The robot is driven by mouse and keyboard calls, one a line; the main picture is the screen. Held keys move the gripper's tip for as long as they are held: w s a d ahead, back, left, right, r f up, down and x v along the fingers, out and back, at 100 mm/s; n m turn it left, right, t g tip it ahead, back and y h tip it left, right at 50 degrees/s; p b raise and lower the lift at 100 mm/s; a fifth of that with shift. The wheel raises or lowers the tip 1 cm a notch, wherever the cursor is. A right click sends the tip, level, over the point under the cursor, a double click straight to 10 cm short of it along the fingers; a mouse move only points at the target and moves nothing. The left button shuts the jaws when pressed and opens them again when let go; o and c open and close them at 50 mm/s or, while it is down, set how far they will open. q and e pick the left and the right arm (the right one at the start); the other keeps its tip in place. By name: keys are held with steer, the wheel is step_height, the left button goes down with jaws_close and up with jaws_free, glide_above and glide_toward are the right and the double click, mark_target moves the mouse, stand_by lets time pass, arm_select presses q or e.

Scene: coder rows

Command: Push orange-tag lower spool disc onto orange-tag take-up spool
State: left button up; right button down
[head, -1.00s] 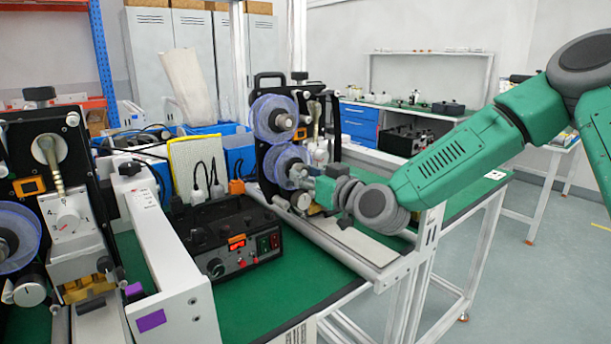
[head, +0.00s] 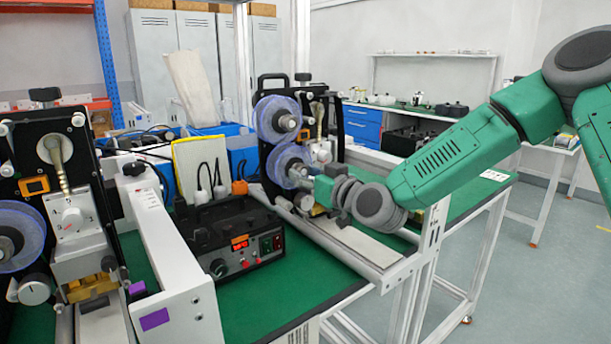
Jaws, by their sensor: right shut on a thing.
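The far coder (head: 273,180) is a black upright plate with two translucent blue discs, one above the other. The upper disc (head: 268,117) sits around a grey hub. The lower spool disc (head: 279,160) sits around the lower hub, the take-up spool (head: 297,172), face towards the right. A small orange tag (head: 302,134) shows between the discs. My right gripper (head: 309,185) is at the lower disc's hub side, shut on what appears to be the lower disc. Its fingertips are small and partly hidden, so the exact contact and any gap behind the disc cannot be told. My left gripper is not in view.
A white metal rail (head: 350,245) runs below my right arm. A second coder (head: 45,190) with a blue disc is at the left. Green bench top (head: 300,290) is clear in front.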

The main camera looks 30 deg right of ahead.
steer(key=c, duration=1.2)
jaws_free()
steer(key=shift+w, duration=0.1)
steer(key=shift+o, duration=0.5)
steer(key=s, duration=1.1)
steer(key=shift+s+d, duration=0.4)
steer(key=shift+d, duration=0.05)
steer(key=shift+f, duration=0.1)
